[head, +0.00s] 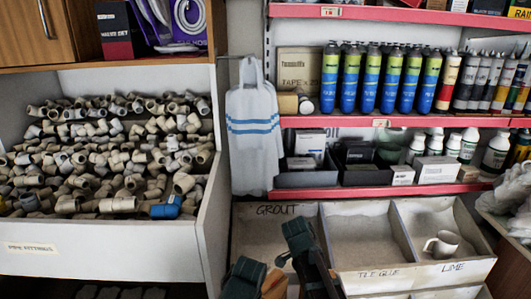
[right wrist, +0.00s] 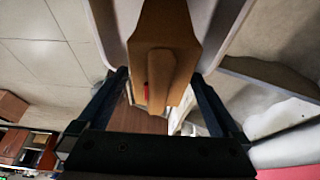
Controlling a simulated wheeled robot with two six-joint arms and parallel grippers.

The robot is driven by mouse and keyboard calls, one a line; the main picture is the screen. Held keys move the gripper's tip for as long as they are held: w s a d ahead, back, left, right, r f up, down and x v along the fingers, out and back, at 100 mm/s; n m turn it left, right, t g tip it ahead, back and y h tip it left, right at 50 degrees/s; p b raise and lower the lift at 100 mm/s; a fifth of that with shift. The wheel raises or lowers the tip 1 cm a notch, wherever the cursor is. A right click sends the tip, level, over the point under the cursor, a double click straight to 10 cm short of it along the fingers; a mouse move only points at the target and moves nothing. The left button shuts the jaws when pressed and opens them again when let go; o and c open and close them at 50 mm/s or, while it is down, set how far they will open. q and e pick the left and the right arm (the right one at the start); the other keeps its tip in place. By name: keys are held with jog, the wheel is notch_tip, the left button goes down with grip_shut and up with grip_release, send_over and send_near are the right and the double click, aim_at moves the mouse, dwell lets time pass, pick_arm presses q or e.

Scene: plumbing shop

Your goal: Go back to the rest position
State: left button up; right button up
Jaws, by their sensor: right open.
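Dark green-black gripper parts (head: 274,262) show at the bottom centre of the head view, in front of the "GROUT" compartment. I take them for my right gripper. In the right wrist view its two dark fingers (right wrist: 160,95) are spread apart, open. A brown wooden-looking piece (right wrist: 165,40) with a raised ridge lies in line with the gap between them, and I cannot tell whether they touch it. A brown piece (head: 275,285) also shows between the dark parts in the head view, mostly hidden. I do not see my left gripper.
A bin of pipe fittings (head: 120,235) stands at left. A divided tray (head: 395,277) in front holds a pale mug (head: 441,244) in its "LIME" compartment. A white bag (head: 252,135) hangs beside the red shelves (head: 370,122), which carry tubes and bottles.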

jog(key=r+p, duration=0.2)
jog(key=p, duration=0.1)
jog(key=d+r+p, duration=0.1)
jog(key=r+p, duration=0.5)
jog(key=shift+d+r, duration=0.2)
jog(key=shift+d, duration=0.1)
jog(key=shift+d+r+p, duration=0.2)
jog(key=shift+d+p, duration=0.15)
jog(key=shift+d, duration=0.05)
jog(key=shift+s, duration=0.1)
